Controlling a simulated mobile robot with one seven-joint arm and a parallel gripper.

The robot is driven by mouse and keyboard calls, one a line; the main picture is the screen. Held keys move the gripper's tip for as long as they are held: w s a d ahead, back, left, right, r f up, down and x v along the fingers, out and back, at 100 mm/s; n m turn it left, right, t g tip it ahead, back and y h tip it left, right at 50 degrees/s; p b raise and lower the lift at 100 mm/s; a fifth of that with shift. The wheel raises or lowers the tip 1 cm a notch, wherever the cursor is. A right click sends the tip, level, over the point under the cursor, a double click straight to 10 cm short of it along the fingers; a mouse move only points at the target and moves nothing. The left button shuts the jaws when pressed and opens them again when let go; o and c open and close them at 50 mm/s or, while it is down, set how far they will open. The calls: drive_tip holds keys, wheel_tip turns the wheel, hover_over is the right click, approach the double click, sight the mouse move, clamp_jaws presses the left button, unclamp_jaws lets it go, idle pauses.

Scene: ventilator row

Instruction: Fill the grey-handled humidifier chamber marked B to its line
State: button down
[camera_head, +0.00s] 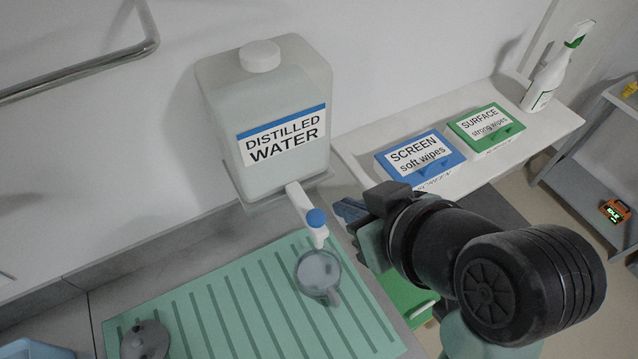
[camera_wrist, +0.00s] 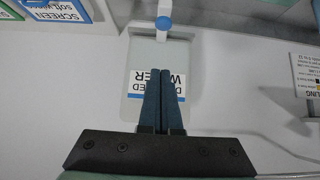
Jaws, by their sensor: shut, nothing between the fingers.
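A round clear chamber (camera_head: 318,270) with a grey handle (camera_head: 333,297) stands on the green ribbed mat, under the tap spout. Its B mark, line and water level cannot be made out. The distilled water tank (camera_head: 222,120) has a white tap with a blue knob (camera_head: 316,217). The tank (camera_wrist: 134,104) and blue knob (camera_wrist: 165,22) also show in the wrist view. My gripper (camera_head: 345,210) is right of the knob, apart from it. Its blue fingers (camera_wrist: 162,76) are shut and empty. A grey lid-like piece (camera_head: 145,340) lies at the mat's front left.
The green mat (camera_head: 225,318) has bare room left of the chamber. A white shelf (camera_head: 358,150) at right holds a blue screen wipes box (camera_head: 420,158), a green surface wipes box (camera_head: 485,126) and a spray bottle (camera_head: 550,75). A metal rail (camera_head: 80,68) runs along the wall.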

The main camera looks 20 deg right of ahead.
drive_tip(key=shift+s+f, duration=0.15)
drive_tip(key=b, duration=0.3)
hover_over(313, 210)
drive_tip(key=s, duration=0.3)
wheel_tip(313, 210, down, 6)
drive_tip(key=f, duration=0.3)
drive_tip(key=shift+d+f+p, duration=0.3)
drive_tip(key=shift+f+p, duration=0.05)
drive_tip(key=shift+f, duration=0.65)
